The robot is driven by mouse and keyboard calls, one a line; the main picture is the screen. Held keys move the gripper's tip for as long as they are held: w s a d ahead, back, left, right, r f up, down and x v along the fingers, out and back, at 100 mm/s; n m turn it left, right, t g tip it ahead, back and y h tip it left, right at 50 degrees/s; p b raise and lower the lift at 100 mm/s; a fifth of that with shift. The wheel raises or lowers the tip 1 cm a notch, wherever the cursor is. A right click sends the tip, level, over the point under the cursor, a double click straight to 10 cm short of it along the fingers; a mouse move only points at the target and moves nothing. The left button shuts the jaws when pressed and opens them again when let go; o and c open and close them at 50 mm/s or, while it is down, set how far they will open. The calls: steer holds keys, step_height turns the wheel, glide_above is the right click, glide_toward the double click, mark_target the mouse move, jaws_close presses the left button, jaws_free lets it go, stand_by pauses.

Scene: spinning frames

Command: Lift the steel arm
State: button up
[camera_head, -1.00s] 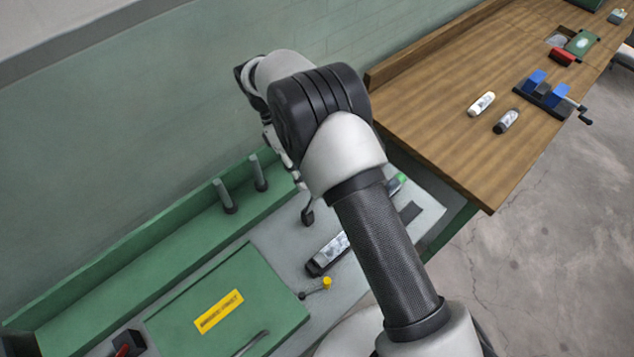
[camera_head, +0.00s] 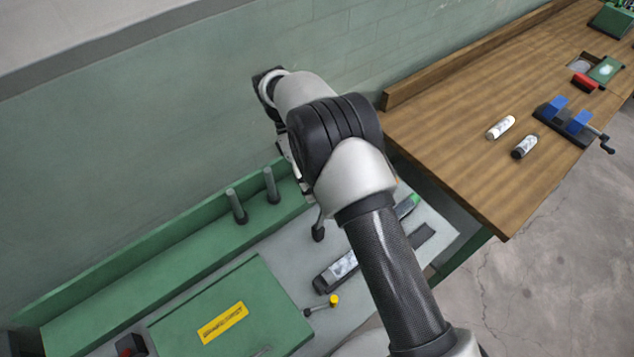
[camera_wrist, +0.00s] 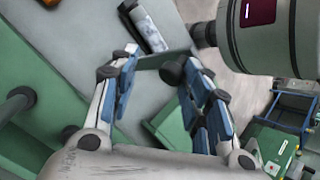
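A dark ball knob on a short stem shows in the head view (camera_head: 318,233), beside my arm over the grey bench surface. In the wrist view a dark round knob (camera_wrist: 172,72) lies between my fingertips, closer to the right finger; I cannot tell whether they touch. A grey strip behind it may be the steel arm, but most of that arm is hidden. My gripper (camera_wrist: 160,62) is open, with its blue-padded fingers apart. In the head view my arm hides most of the gripper.
A green plate with a yellow label (camera_head: 222,322) and a small yellow-knobbed lever (camera_head: 333,300) lie on the near bench. Two grey pegs (camera_head: 237,206) stand on the green ledge. A black-and-silver cylinder (camera_head: 337,270) lies near the knob. A wooden bench (camera_head: 450,130) stands at right.

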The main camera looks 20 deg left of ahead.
steer(key=shift+o, duration=0.5)
steer(key=shift+s+a+f, duration=0.2)
steer(key=shift+a+f, duration=0.3)
steer(key=shift+a, duration=0.05)
steer(key=shift+d+r, duration=0.1)
steer(key=shift+d+r, duration=0.1)
steer(key=shift+w+r, duration=0.1)
steer(key=shift+w, duration=0.05)
steer(key=v, duration=0.7)
steer(key=shift+r, duration=0.1)
